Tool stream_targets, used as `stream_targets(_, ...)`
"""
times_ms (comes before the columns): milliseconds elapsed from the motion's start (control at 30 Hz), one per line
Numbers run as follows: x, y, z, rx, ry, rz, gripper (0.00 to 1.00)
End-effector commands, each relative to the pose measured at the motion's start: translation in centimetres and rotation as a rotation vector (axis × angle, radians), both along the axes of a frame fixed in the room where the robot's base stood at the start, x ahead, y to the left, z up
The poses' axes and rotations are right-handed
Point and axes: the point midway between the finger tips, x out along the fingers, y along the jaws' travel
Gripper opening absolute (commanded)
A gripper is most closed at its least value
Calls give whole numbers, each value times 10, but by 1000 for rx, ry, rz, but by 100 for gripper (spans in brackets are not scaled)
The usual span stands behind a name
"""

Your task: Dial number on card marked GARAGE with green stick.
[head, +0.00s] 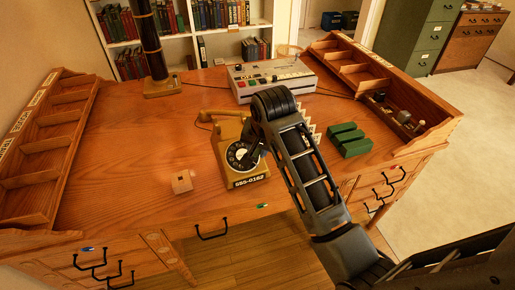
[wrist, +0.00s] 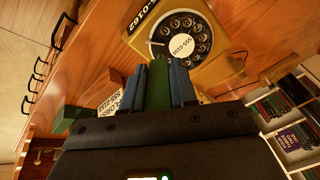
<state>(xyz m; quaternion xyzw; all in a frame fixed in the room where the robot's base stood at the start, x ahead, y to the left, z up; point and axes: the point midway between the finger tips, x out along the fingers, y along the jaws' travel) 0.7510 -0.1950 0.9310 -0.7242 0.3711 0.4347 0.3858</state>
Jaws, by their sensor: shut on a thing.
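A yellow rotary telephone (head: 232,131) stands mid-desk with its dial facing up; its front label reads 555-0162. The dial (wrist: 182,36) is close beyond the fingertips in the wrist view. My gripper (wrist: 159,72) is shut on the green stick (wrist: 158,88), which shows between the two blue-grey fingers. Its tip points toward the dial, and I cannot tell whether it touches. In the head view my arm hides most of the gripper and stick. A white card (wrist: 109,101) shows beside the fingers, partly hidden, its print hard to read. I cannot make out GARAGE on any card.
Green blocks (head: 348,140) lie right of my arm. A grey machine with buttons (head: 270,80) stands behind the telephone, and a dark lamp post (head: 151,45) stands back left. A small wooden block (head: 181,181) lies front left. Raised compartment racks edge both sides. The left desk top is clear.

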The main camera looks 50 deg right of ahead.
Motion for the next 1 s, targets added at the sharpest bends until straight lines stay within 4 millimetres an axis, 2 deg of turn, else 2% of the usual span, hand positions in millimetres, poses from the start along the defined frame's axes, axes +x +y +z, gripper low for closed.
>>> stream_targets(500,1,-1,53,-2,-3,-1,0)
stream_targets(1000,0,0,57,-1,0,0,0)
